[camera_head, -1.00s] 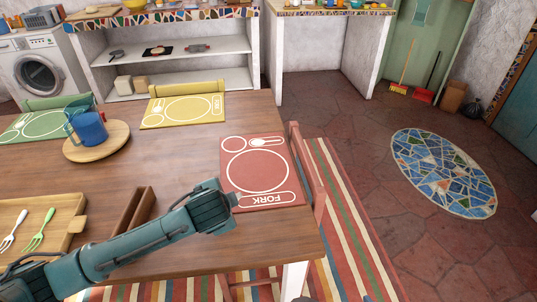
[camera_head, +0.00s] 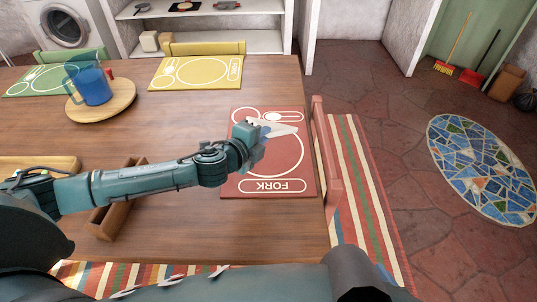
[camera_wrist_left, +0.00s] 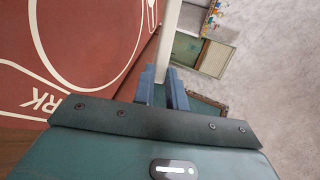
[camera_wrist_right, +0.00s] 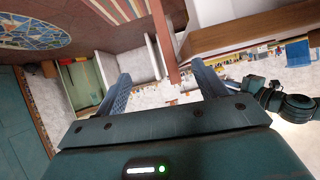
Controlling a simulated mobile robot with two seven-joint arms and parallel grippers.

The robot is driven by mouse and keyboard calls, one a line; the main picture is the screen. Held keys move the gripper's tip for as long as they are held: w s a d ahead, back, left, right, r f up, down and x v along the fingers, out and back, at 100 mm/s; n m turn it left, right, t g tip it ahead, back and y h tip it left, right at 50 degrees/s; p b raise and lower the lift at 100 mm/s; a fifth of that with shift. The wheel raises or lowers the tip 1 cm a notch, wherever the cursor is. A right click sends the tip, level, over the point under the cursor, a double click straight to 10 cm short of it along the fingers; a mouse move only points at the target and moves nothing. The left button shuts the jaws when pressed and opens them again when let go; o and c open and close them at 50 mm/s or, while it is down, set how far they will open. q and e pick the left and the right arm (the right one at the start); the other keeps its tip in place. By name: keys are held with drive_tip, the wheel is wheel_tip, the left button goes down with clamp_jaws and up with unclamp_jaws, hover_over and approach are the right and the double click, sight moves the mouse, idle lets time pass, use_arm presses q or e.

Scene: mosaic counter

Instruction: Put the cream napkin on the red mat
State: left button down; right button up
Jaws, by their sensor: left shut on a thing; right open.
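The red mat (camera_head: 240,183), printed with a plate ring, a spoon outline and the word FORK, lies at the right end of the wooden table. My left gripper (camera_head: 261,134) is over the mat and is shut on the cream napkin (camera_head: 281,130), which sticks out to the right. In the left wrist view the napkin (camera_wrist_left: 168,42) is a narrow pale strip beyond the closed fingers (camera_wrist_left: 162,88), with the mat (camera_wrist_left: 100,70) to the left. The napkin seems to be above the mat; the gap is hard to tell. My right gripper (camera_wrist_right: 163,84) is open and empty.
A blue mug (camera_head: 92,85) and a clear vessel stand on a round wooden board (camera_head: 118,101). A yellow mat (camera_head: 165,80) and green mat (camera_head: 22,88) lie at the back. A wooden box (camera_head: 108,222) is under my left forearm. A red chair (camera_head: 328,165) borders the right edge.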

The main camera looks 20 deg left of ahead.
use_arm(q)
wheel_tip(320, 180, down, 4)
drive_tip(key=b, duration=0.3)
drive_tip(key=shift+f, duration=0.15)
drive_tip(key=shift+w+f+b, duration=0.1)
drive_tip(key=shift+f+b, duration=0.3)
drive_tip(key=shift+f, duration=0.4)
use_arm(e)
drive_tip(key=shift+w+a+f+m+t, duration=0.15)
drive_tip(key=shift+w+f+m, duration=0.15)
drive_tip(key=shift+f, duration=0.35)
drive_tip(key=shift+w+f+m+t, duration=0.15)
drive_tip(key=shift+f+m, duration=0.15)
drive_tip(key=shift+f, duration=0.3)
use_arm(q)
drive_tip(key=c, duration=1.6)
unclamp_jaws()
use_arm(e)
drive_tip(key=shift+f, duration=0.1)
drive_tip(key=shift+s, duration=0.1)
use_arm(q)
drive_tip(key=shift+p+v, duration=1.6)
drive_tip(key=shift+v, duration=2.45)
use_arm(e)
drive_tip(key=shift+r, duration=1.65)
